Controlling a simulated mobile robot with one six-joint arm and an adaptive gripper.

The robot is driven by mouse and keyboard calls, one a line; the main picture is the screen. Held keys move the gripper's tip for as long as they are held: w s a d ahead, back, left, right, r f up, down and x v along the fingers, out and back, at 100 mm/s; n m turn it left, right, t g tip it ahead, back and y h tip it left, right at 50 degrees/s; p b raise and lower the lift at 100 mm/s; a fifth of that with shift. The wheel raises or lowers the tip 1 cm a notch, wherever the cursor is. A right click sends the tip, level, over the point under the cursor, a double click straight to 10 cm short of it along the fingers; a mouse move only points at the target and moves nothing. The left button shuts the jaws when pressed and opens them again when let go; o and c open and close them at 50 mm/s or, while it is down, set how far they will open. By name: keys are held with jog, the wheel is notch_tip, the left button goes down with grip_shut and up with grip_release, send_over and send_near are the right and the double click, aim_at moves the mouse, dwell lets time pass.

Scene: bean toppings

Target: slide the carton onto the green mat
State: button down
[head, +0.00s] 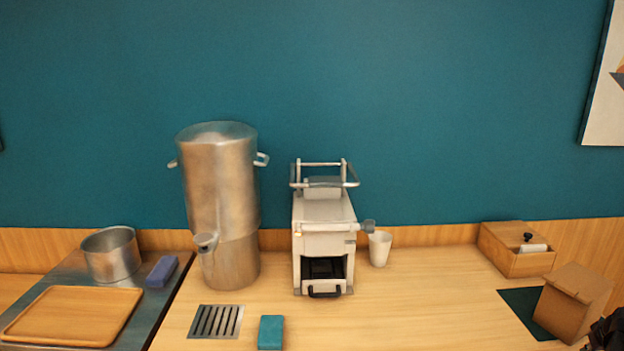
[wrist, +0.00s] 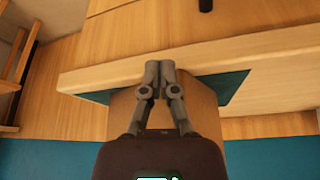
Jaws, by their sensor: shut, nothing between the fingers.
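The brown carton (head: 573,302) stands upright at the right of the counter, against the right part of the dark green mat (head: 518,302). It hides that part, so I cannot tell how much of its base is on the mat. My gripper (head: 606,334) shows as a dark shape at the lower right corner, beside the carton's right side. In the wrist view my gripper (wrist: 153,72) has its fingertips together with nothing between them. The carton (wrist: 205,105) is seen behind the fingers, and the mat (wrist: 232,84) shows on both sides of it.
A wooden box (head: 515,252) with a black knob stands behind the mat. A white cup (head: 380,248), a grey machine (head: 323,240) and a metal urn (head: 222,200) stand further left. A teal block (head: 271,332) lies near the front. The counter left of the mat is clear.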

aim_at(594, 303)
jog(key=shift+w, duration=0.1)
jog(key=shift+w+d, duration=0.35)
jog(key=shift+w, duration=1.05)
jog(key=shift+w+d, duration=0.35)
jog(key=shift+w, duration=1.1)
jog(key=shift+w+d, duration=0.35)
jog(key=shift+w, duration=1.05)
jog(key=shift+s+a, duration=0.2)
jog(key=shift+s, duration=0.6)
jog(key=shift+s+a, duration=0.2)
jog(key=shift+s, duration=0.55)
notch_tip(594, 303, up, 10)
jog(key=p, duration=1)
jog(key=shift+a, duration=0.1)
